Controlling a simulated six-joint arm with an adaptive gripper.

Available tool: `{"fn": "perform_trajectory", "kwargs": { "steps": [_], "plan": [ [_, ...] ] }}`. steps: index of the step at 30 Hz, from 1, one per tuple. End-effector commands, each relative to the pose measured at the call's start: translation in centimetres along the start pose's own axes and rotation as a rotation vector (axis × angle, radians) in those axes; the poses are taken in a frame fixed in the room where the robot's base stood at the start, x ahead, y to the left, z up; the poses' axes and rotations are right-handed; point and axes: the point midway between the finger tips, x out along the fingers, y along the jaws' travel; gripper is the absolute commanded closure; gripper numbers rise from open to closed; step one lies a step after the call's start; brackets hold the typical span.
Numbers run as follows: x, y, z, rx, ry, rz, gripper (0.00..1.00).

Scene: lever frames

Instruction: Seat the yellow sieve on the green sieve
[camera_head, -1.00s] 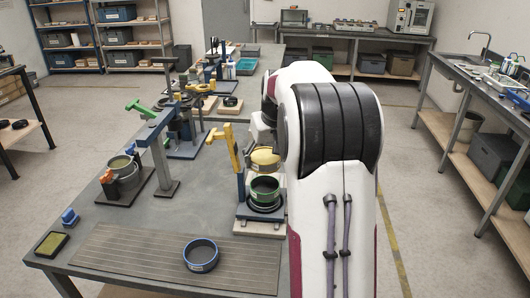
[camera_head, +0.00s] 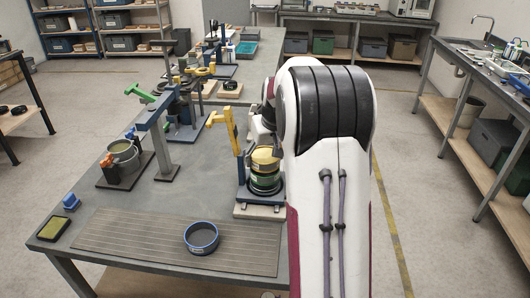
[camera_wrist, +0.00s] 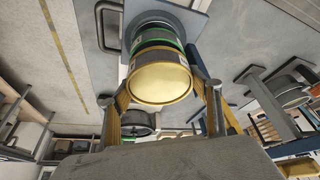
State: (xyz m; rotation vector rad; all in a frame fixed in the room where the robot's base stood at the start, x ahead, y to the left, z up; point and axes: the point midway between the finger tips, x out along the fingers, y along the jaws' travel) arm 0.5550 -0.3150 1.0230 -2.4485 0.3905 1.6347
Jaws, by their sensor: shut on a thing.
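The yellow sieve (camera_head: 265,158) sits directly above the green sieve (camera_head: 264,182) on the lever frame's dark round base (camera_head: 262,194). In the head view the two look stacked in line, with little or no gap. In the wrist view the yellow sieve (camera_wrist: 160,80) shows its round yellow face, with the green sieve (camera_wrist: 158,42) behind it. My gripper (camera_wrist: 162,88) has a finger on each side of the yellow sieve and is shut on it. My arm hides the gripper in the head view. Whether the rims are fully seated cannot be told.
The yellow lever (camera_head: 229,130) on its blue post stands raised just left of the stack. A blue-rimmed sieve (camera_head: 201,238) lies on the ribbed mat (camera_head: 140,243). A green-handled lever frame (camera_head: 160,140) and a metal pot (camera_head: 124,157) stand further left. The table front is mostly clear.

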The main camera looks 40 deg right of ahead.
Motion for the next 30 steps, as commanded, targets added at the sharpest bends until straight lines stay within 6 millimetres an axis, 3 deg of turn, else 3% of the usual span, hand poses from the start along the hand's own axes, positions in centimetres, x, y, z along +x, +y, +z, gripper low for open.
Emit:
{"fn": "perform_trajectory", "kwargs": {
  "steps": [30],
  "plan": [
    [0.65, 0.00, 0.26, 0.000, 0.000, 0.000, 0.63]
  ]
}}
